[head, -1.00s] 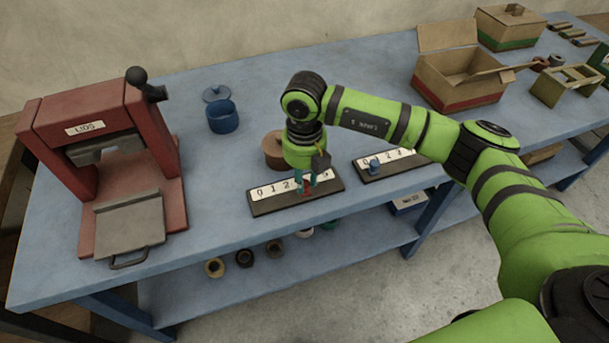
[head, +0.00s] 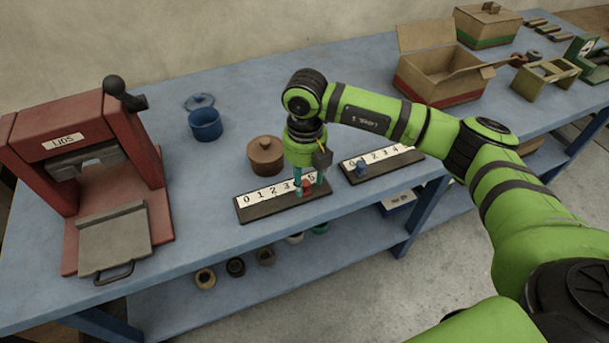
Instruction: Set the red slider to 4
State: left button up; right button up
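The red slider (head: 304,188) stands on the left number scale (head: 240,211), a dark block with a white strip marked 0 to 5. It is to the right of the 3, around where the 4 lies; the 4 is hidden by the slider and the fingers. My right gripper (head: 309,183) points down over the scale, with its teal fingers on either side of the red knob. The fingers look spread, with a gap on the knob's right side. My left gripper is not in view.
A second scale with a blue slider (head: 361,169) lies close on the right. A brown lidded pot (head: 265,157) stands just behind the left scale. A red press (head: 75,150) and a blue pot (head: 205,125) are further left. Cardboard boxes (head: 440,78) stand at the back right.

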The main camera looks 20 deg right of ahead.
aim_at(306, 183)
jog(key=shift+r, duration=0.25)
notch_tip(306, 183, up, 12)
jog(key=shift+f, duration=0.2)
jog(key=shift+s+f, duration=0.1)
jog(key=shift+s, duration=0.05)
dwell(0.4)
